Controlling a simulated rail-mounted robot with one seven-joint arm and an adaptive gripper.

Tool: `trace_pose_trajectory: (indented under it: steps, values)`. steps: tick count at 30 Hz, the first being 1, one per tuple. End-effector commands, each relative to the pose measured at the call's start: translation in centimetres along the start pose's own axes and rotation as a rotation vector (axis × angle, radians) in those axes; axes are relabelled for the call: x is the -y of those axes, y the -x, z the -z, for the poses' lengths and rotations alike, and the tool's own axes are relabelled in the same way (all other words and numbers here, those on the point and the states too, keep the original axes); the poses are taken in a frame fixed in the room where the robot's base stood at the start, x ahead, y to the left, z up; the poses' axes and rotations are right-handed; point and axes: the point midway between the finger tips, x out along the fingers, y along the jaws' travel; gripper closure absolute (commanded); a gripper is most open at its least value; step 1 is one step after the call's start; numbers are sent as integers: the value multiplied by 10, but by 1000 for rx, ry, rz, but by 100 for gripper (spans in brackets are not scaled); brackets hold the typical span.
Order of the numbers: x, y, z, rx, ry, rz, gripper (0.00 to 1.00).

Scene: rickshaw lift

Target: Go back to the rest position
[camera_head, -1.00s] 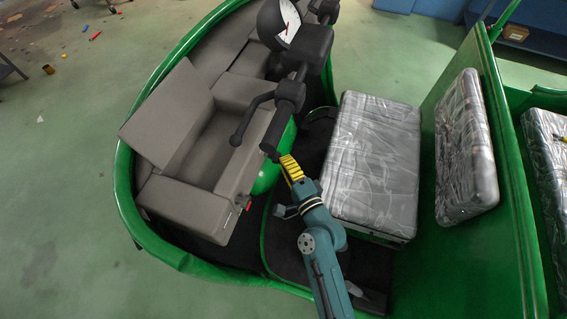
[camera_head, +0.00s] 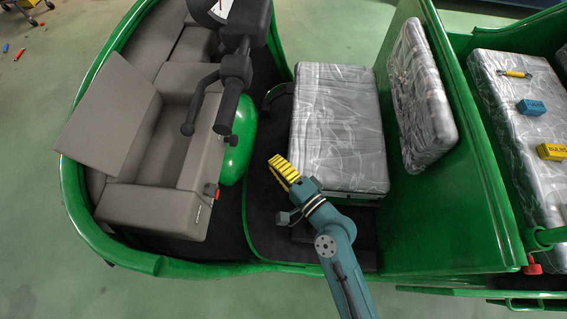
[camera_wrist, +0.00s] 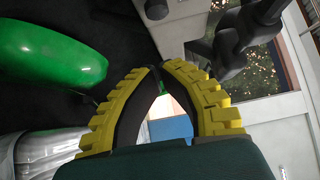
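My gripper (camera_head: 274,161) with its yellow ribbed fingers is over the dark floor of the green rickshaw (camera_head: 62,185), left of the plastic-wrapped driver's seat (camera_head: 338,130). In the wrist view the two fingers of my gripper (camera_wrist: 156,68) curve together and their tips meet. Nothing shows held between them. The black handlebar (camera_head: 236,68) is up and to the left of the gripper, with clear space between. My teal arm reaches in from the bottom edge of the head view.
A green rounded tank (camera_head: 238,150) and grey box-like panels (camera_head: 150,208) stand left of the gripper. A wrapped backrest (camera_head: 420,95) is fixed to the green partition. Behind it, a wrapped rear seat (camera_head: 515,125) carries a blue box (camera_head: 531,107) and a yellow box (camera_head: 551,151).

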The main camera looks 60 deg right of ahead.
Motion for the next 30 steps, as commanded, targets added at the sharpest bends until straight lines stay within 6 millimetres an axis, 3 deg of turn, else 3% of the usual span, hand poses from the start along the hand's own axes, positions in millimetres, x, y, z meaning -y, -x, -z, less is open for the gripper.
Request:
trace_pose_trajectory:
  steps: [3,7,26,28,30]
  values:
    - [-2,20,1,-3,-1,-1,100]
    - [0,28,0,-1,0,1,100]
    - [0,28,0,0,0,0,100]
    - [2,24,-12,29,2,5,100]
    - [20,7,-34,91,16,43,100]
